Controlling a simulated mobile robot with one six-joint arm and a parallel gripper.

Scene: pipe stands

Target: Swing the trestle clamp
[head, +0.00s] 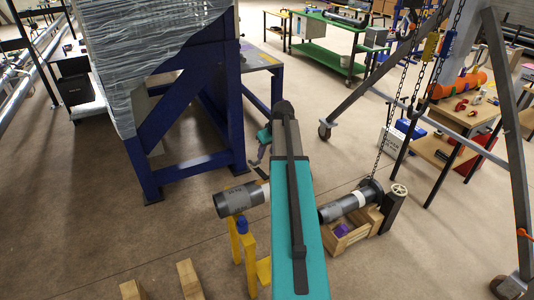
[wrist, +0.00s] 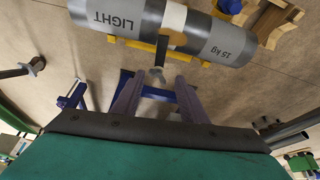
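In the wrist view the pipe (wrist: 205,38) carries the words LIGHT and 15 kg and a white band. A dark clamp arm (wrist: 161,52) shows beside the pipe, near its middle; it also shows as a small dark bar in the head view (head: 260,173).
A blue frame (head: 190,115) with a wrapped load stands behind on the left. A wooden crate (head: 350,235) with another pipe (head: 345,205) is at right, below a hanging chain (head: 380,150). Gantry legs (head: 507,130) stand farther right. Wooden blocks (head: 190,280) lie in front.

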